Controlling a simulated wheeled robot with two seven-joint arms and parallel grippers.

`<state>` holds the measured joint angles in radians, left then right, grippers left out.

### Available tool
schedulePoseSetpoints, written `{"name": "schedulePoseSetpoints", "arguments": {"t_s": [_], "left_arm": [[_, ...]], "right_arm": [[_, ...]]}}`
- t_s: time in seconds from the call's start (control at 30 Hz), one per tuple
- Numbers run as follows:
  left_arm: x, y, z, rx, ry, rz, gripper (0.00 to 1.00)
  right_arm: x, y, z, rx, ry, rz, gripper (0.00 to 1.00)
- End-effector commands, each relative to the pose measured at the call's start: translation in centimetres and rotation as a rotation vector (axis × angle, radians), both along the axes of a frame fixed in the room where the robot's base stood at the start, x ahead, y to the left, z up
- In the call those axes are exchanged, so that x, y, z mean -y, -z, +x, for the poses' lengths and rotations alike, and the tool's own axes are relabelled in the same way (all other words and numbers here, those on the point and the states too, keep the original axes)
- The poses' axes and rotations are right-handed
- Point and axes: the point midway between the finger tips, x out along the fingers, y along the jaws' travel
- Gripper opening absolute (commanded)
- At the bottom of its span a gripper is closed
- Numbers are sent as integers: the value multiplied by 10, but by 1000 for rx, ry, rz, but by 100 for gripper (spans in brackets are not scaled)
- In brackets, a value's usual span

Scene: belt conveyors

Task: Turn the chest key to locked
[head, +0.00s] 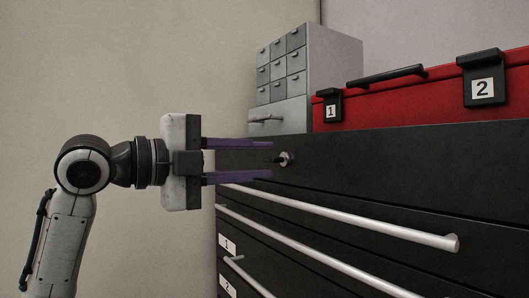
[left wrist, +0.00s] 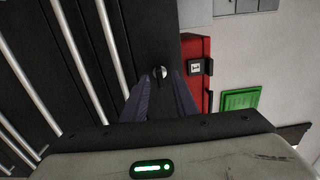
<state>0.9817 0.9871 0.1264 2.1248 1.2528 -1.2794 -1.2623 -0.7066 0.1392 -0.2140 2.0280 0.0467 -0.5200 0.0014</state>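The chest key (head: 285,159) sticks out of a round lock on the top front panel of the black chest (head: 400,165). My left gripper (head: 272,160) points at the key with its two purple fingers spread, one above and one below the key's height. In the left wrist view the key (left wrist: 162,72) shows between and just beyond the fingertips (left wrist: 162,82). The fingers look apart and not closed on it; whether they touch it I cannot tell. The key's exact turn is too small to read. My right gripper is in neither view.
Long silver drawer handles (head: 340,217) jut out below the key. A red toolbox (head: 420,95) with black latches stands on the chest, beside a grey small-drawer cabinet (head: 285,75). A green panel (left wrist: 240,99) shows in the left wrist view. Left of the chest is bare wall.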

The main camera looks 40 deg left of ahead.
Motion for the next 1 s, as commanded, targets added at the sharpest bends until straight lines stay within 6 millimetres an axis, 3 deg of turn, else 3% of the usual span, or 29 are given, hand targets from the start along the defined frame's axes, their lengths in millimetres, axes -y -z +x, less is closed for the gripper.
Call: {"name": "schedulePoseSetpoints", "arguments": {"t_s": [0.2, 0.47, 0.63, 1.0], "left_arm": [[7, 0, 16, 0, 0, -1, 27], [7, 0, 17, 0, -1, -1, 27], [7, 0, 17, 0, -1, -1, 0], [7, 0, 17, -14, -1, -28, 0]], "right_arm": [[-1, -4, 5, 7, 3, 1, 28], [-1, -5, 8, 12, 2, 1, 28], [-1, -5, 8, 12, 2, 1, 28], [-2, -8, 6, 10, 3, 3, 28]]}}
